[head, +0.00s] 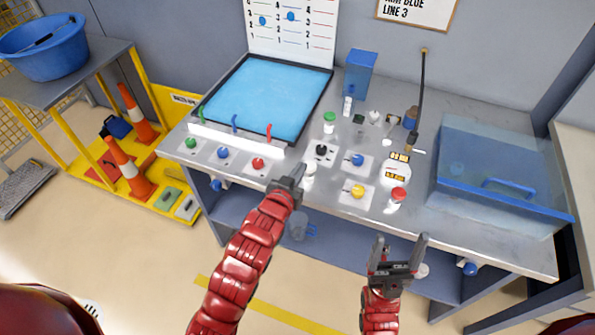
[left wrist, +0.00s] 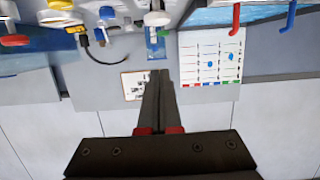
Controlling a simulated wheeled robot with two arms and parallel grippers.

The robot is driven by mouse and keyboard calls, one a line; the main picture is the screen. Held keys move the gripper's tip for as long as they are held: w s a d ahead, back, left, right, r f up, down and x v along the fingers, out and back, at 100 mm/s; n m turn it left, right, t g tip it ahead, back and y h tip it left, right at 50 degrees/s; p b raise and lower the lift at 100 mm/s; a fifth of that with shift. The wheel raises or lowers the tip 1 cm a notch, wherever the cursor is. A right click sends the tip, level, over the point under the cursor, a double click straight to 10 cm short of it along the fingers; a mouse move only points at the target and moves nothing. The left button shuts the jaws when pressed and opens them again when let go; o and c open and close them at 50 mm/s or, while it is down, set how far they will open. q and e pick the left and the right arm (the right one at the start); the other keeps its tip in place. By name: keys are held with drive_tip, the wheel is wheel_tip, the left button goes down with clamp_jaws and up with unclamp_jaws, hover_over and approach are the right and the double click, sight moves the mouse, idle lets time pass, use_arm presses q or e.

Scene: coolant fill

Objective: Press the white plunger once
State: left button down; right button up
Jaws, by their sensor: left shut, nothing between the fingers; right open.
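A white-topped plunger (head: 310,169) stands on the grey bench near its front edge, partly hidden behind my left gripper. My left gripper (head: 299,172) is shut and empty, its tips just left of and close to the plunger in the head view; contact cannot be told. In the left wrist view the closed fingertips (left wrist: 159,73) point toward a white round part (left wrist: 157,18), which looks like the same plunger. My right gripper (head: 402,248) is open and empty, in front of the bench's front edge.
A green-topped cylinder (head: 329,121) and a red-topped one (head: 397,198) stand nearby. Black (head: 321,149), blue (head: 357,159) and yellow (head: 357,191) knobs sit on white plates close by. A clear blue box (head: 500,175) stands at right.

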use_arm(q)
drive_tip(key=p, duration=0.3)
hover_over(310, 167)
drive_tip(key=s, duration=0.2)
drive_tip(key=f, duration=0.2)
drive_tip(key=f+p, duration=0.1)
drive_tip(key=f, duration=0.1)
drive_tip(key=shift+w+a+f+p, duration=0.25)
drive_tip(key=shift+a+f+p, duration=0.05)
drive_tip(key=shift+a+f, duration=0.1)
drive_tip(key=shift+f, duration=0.4)
